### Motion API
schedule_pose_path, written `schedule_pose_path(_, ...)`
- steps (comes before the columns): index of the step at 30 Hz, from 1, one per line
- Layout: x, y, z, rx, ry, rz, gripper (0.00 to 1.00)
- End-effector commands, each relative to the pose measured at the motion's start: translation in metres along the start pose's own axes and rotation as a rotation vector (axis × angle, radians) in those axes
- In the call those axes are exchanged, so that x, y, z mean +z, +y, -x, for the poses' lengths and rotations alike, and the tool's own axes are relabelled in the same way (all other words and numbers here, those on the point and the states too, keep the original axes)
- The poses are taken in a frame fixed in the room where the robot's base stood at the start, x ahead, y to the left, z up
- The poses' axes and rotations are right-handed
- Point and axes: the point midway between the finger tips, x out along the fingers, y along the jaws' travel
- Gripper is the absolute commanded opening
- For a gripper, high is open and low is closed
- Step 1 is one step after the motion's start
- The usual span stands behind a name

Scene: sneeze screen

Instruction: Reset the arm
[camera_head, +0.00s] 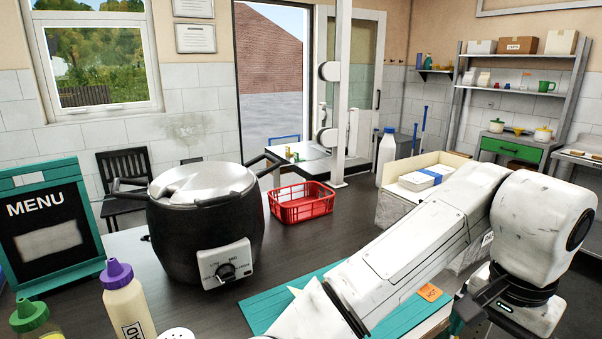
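My white arm (420,245) reaches across the lower right of the head view, over the counter. It rises from the bottom middle to a large rounded joint at the right, then bends down. The dark end at the lower right appears to be my gripper (484,296). Its fingers are not clear against the dark background and partly run out at the frame's bottom, so I cannot tell whether it is open or shut. I see no object clearly held. The arm hides part of the teal board (262,308) and part of the white box (393,208) behind it.
A black cooker (205,228) stands left of the arm, with a red basket (302,204) beyond it. A menu board (50,228) and a purple-capped bottle (127,303) stand at left. A white post (341,110) rises behind. Dark counter (330,240) is bare between basket and arm.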

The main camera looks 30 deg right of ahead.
Motion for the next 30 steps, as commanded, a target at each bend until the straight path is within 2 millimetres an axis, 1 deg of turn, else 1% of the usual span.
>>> schedule_pose_path(5,-0.016,0.001,-0.003,0.001,0.084,0.018,1.00)
schedule_pose_path(13,-0.050,-0.001,-0.008,0.006,0.273,0.089,1.00)
schedule_pose_path(18,-0.076,-0.008,-0.013,0.018,0.444,0.213,1.00)
schedule_pose_path(20,-0.084,-0.013,-0.017,0.023,0.502,0.275,1.00)
schedule_pose_path(22,-0.089,-0.019,-0.023,0.028,0.557,0.351,1.00)
schedule_pose_path(25,-0.092,-0.028,-0.036,0.036,0.617,0.474,1.00)
schedule_pose_path(29,-0.086,-0.039,-0.062,0.043,0.653,0.648,1.00)
schedule_pose_path(30,-0.082,-0.041,-0.072,0.045,0.655,0.702,1.00)
